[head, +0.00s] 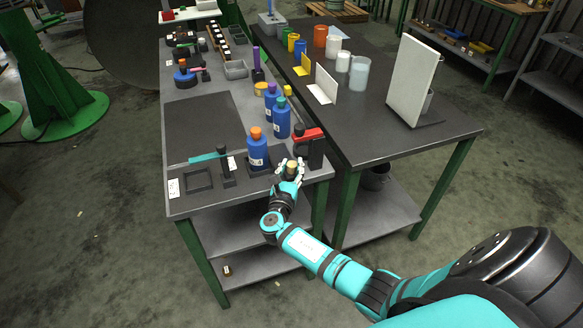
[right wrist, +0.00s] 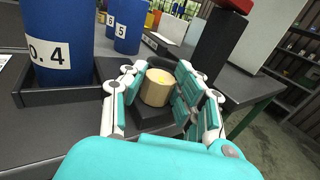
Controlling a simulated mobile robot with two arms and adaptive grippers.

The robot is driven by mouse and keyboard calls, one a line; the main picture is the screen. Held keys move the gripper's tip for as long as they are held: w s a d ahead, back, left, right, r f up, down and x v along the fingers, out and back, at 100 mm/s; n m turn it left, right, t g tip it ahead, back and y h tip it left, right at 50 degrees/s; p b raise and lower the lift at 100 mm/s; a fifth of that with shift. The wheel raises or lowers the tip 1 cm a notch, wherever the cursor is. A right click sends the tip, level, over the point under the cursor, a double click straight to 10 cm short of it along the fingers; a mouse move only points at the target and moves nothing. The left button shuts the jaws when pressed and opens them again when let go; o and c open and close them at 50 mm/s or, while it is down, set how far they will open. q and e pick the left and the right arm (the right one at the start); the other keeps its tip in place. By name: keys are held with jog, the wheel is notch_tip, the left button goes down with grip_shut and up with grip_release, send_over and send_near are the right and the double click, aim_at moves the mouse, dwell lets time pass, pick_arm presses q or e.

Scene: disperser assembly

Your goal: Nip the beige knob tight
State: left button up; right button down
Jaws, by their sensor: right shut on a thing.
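The beige knob (head: 292,164) is a short cylinder near the front right corner of the left bench. In the right wrist view the knob (right wrist: 157,87) stands upright above a dark square base (right wrist: 158,120). My right gripper (head: 290,170) is shut on the knob, with its fingers on both sides of it. The right gripper (right wrist: 160,92) also shows in the right wrist view, where the knob's pale top is uncovered. The knob's lower far side is partly hidden by the fingers. My left gripper is not in view.
A blue bottle with an orange cap (head: 257,150) stands in a dark holder just left of my right gripper. A black press with a red lever (head: 309,135) stands close behind. Two more blue bottles (head: 281,120) stand farther back. A dark mat (head: 200,128) lies left.

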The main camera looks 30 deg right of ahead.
jog(key=c, duration=1)
grip_release()
jog(key=shift+o, duration=0.2)
jog(key=v, duration=1.2)
jog(key=s+f+m+g+y, duration=0.3)
jog(key=s+f, duration=0.3)
jog(key=f, duration=0.4)
jog(key=s+a+f+m+g+y, duration=0.15)
jog(key=s+f, duration=0.35)
jog(key=f, duration=0.6)
jog(key=s+f+m+g+y, duration=0.35)
jog(key=s+f, duration=0.25)
jog(key=f, duration=0.4)
jog(key=s+a+f+m+g+y, duration=0.1)
jog(key=s+f+m, duration=0.3)
jog(key=s, duration=0.5)
jog(key=s+a+f+m+g+y, duration=0.1)
jog(key=s+f+m+y, duration=0.1)
jog(key=s+f+m, duration=0.2)
jog(key=s+a+f+m+g+y, duration=0.1)
jog(key=s+f+m, duration=0.3)
jog(key=s+m, duration=0.4)
jog(key=s+g, duration=0.1)
jog(key=s, duration=0.5)
jog(key=shift+a+f+m+y, duration=0.3)
jog(key=shift+a, duration=0.05)
